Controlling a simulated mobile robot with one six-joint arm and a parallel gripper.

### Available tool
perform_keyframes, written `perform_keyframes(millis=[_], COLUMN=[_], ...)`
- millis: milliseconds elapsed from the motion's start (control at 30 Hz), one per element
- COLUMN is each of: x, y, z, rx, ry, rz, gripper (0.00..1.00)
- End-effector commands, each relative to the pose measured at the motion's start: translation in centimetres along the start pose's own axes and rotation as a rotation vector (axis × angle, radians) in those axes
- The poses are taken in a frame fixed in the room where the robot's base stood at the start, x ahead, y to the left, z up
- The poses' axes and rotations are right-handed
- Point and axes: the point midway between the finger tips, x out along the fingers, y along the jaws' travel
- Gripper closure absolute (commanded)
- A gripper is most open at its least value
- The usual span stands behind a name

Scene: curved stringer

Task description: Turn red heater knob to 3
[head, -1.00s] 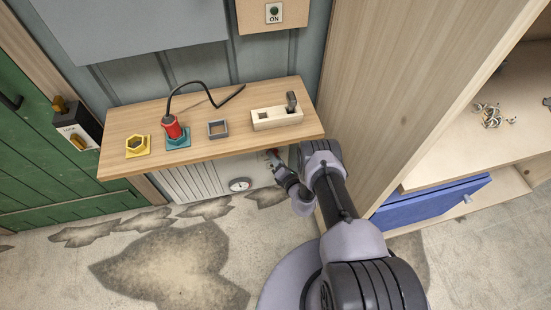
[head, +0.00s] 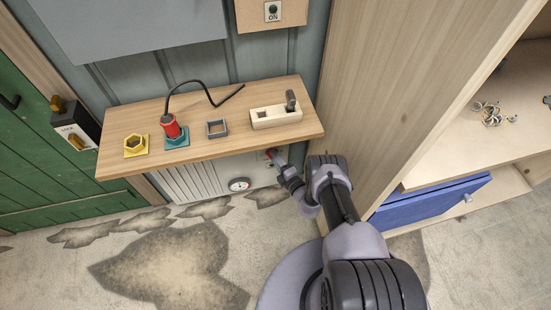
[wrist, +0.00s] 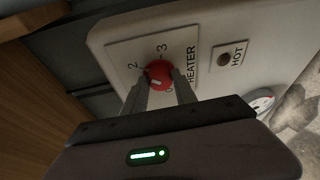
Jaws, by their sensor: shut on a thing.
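The red heater knob (wrist: 158,74) is on the pale heater panel, with the printed marks 2 and 3 beside it and the word HEATER to its right. A white pointer mark shows on the knob, on the side toward my gripper. My gripper (wrist: 160,84) has its two fingers on either side of the knob and is shut on it. In the head view the white heater (head: 205,180) stands under the wooden shelf. A bit of the red knob (head: 270,153) shows there at the tip of my gripper (head: 272,156), just below the shelf edge.
A HOT indicator (wrist: 225,60) and a round gauge (wrist: 262,103) sit on the panel right of the knob. The wooden shelf (head: 215,148) overhangs the heater. A tall wooden cabinet side (head: 370,100) stands close to the right of my arm.

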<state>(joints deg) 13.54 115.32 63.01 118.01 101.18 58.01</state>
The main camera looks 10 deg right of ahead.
Motion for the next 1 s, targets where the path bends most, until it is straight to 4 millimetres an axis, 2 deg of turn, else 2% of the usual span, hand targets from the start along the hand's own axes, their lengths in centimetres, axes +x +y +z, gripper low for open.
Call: perform_keyframes(millis=[300,733,767,800,867,1000], x=[0.09,0.11,0.11,0.12,0.11,0.08], y=[0.03,0.06,0.06,0.07,0.06,0.02], z=[0.08,0.10,0.10,0.10,0.10,0.08], rx=[0.080,0.089,0.089,0.089,0.089,0.089], ry=[0.006,0.006,0.006,0.006,0.006,0.006], rz=[0.027,0.031,0.031,0.031,0.031,0.030], gripper=[1.00,1.00,0.65,0.57,0.45,0.45])
